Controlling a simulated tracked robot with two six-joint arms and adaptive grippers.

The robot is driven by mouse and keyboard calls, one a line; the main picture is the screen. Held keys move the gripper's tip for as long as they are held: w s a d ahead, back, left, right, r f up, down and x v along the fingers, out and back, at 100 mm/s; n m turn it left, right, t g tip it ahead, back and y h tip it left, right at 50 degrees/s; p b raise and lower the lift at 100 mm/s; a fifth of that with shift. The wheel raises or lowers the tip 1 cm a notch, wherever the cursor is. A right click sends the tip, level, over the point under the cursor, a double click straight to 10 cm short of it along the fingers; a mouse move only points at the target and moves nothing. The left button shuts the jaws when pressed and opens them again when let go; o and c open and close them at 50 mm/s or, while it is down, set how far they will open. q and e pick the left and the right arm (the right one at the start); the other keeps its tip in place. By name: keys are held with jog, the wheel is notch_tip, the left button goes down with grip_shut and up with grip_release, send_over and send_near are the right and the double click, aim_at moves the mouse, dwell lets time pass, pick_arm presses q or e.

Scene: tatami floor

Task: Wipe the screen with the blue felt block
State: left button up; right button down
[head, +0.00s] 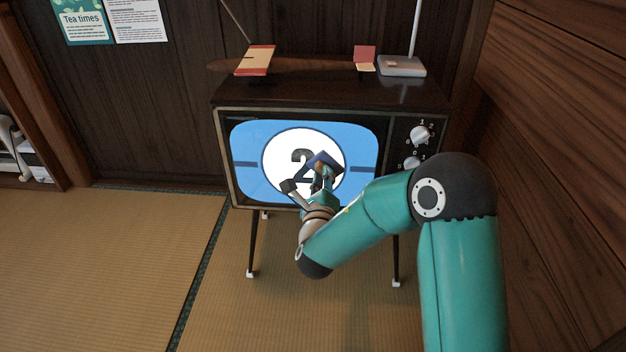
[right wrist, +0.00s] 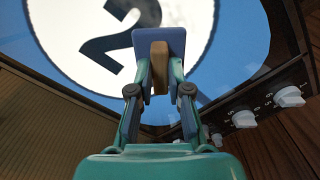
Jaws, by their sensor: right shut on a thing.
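The television screen (head: 248,142) is lit, with a blue field and a black 2 in a white circle; it also fills the top of the right wrist view (right wrist: 235,40). The blue felt block (head: 325,157) is a dark blue pad in front of the screen, right of the 2's middle. In the right wrist view the block (right wrist: 150,36) has a wooden grip (right wrist: 160,68). My right gripper (right wrist: 160,80) is shut on that grip. Whether the pad touches the glass I cannot tell. My left gripper is in neither view.
Two knobs (head: 420,135) stick out right of the screen. On the television top (head: 310,93) are a red-edged booklet (head: 255,60), a small red and cream item (head: 364,58) and a grey antenna base (head: 401,66). A wooden wall (head: 560,150) stands close on the right. The tatami (head: 100,260) at left is clear.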

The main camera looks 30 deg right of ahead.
jog(key=shift+s+d+r, duration=0.1)
jog(key=shift+s+d, duration=0.35)
jog(key=shift+d, duration=0.15)
jog(key=shift+w+r+p, duration=0.1)
jog(key=shift+r+p, duration=0.5)
jog(key=shift+r, duration=0.45)
jog(key=shift+w+a, duration=0.65)
jog(key=shift+a, duration=0.3)
jog(key=shift+w+a, duration=0.75)
jog(key=shift+a, duration=0.4)
jog(key=shift+w+a, duration=0.8)
jog(key=shift+a, duration=0.35)
jog(key=shift+w+a, duration=0.75)
jog(key=shift+a, duration=0.4)
jog(key=shift+w+a+f+p, duration=0.1)
jog(key=shift+w+a+p, duration=0.1)
jog(key=shift+w+a, duration=0.4)
jog(key=shift+w+a+p, duration=0.15)
jog(key=shift+w+a, duration=0.15)
jog(key=shift+a, duration=0.5)
jog(key=shift+w+a+p, duration=0.35)
jog(key=shift+w+a, duration=0.7)
jog(key=shift+a, duration=0.3)
